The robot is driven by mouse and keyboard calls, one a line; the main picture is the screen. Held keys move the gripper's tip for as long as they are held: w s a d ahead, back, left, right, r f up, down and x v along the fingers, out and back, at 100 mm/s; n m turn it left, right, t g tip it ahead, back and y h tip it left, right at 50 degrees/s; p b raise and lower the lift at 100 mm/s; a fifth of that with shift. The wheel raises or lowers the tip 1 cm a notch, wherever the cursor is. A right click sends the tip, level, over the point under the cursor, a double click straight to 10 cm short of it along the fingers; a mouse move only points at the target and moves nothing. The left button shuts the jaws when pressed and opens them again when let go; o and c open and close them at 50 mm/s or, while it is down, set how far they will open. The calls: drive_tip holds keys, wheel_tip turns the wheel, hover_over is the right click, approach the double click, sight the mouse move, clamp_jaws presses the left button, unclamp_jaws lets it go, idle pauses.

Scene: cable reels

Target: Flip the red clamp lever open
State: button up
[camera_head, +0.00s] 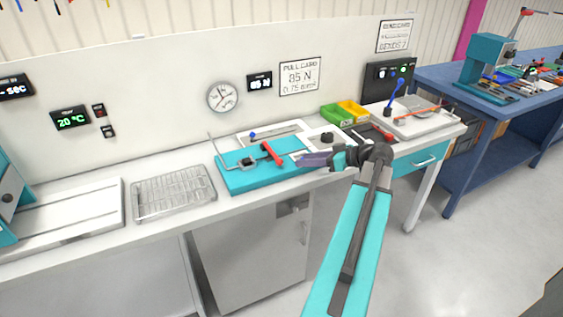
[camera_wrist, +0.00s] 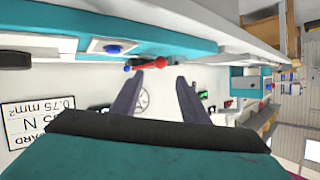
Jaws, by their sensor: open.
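The red clamp lever (camera_head: 271,153) stands tilted on a teal fixture (camera_head: 240,184) on the bench, in the middle of the head view. In the wrist view, which looks upside down, the red lever (camera_wrist: 150,66) lies just beyond my left-hand finger, beside a blue knob. My gripper (camera_head: 306,160) is to the right of the lever in the head view, over the fixture's right end. In the wrist view my gripper (camera_wrist: 167,80) has its two dark fingers apart with nothing between them. It appears apart from the lever.
A wire rack (camera_head: 173,192) stands left of the fixture. Green and yellow bins (camera_head: 345,113) sit behind my gripper, and a white board with a blue lever (camera_head: 396,92) is to the right. A dial gauge (camera_head: 222,97) hangs on the back panel.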

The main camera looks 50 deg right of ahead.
sight(282, 161)
drive_tip(key=p+x, duration=0.2)
drive_tip(key=x, duration=0.8)
drive_tip(key=shift+w+p, duration=0.1)
drive_tip(key=shift+p, duration=0.25)
